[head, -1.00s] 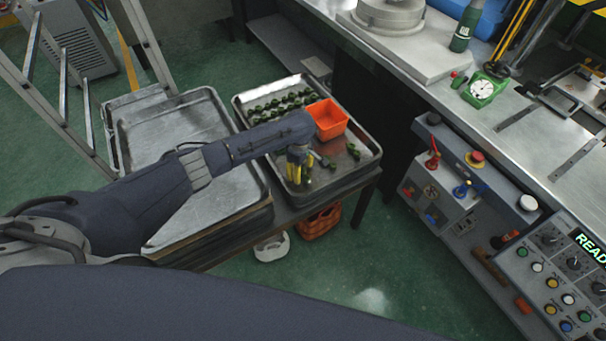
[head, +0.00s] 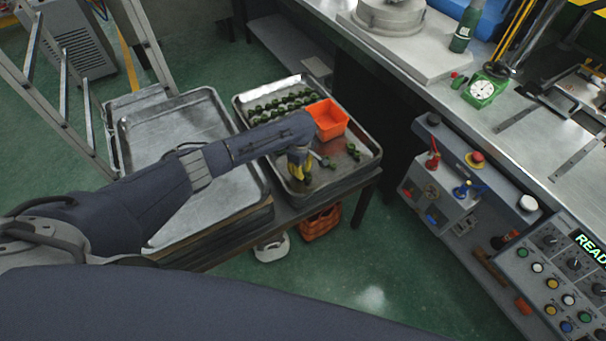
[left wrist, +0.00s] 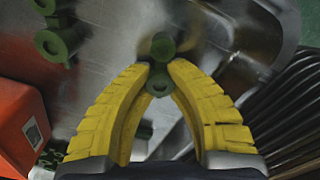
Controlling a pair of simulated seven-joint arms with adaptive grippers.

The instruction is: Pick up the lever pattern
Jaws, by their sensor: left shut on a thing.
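My left gripper (head: 299,172) is over the near part of the right metal tray (head: 352,181). In the left wrist view its yellow fingers (left wrist: 160,75) are closed on a small green lever pattern (left wrist: 161,47), whose round end sticks out past the fingertips. Other green patterns lie in the same tray: several in rows (head: 280,104) at the back, and a few loose ones (head: 353,151) near the right side. In the left wrist view another green pattern (left wrist: 58,40) lies at upper left. My right gripper is not in view.
An orange bin (head: 328,119) stands in the tray beside the gripper; it also shows at the left of the left wrist view (left wrist: 18,125). An empty metal tray (head: 185,130) lies to the left. A workbench with a control panel (head: 560,290) is at right.

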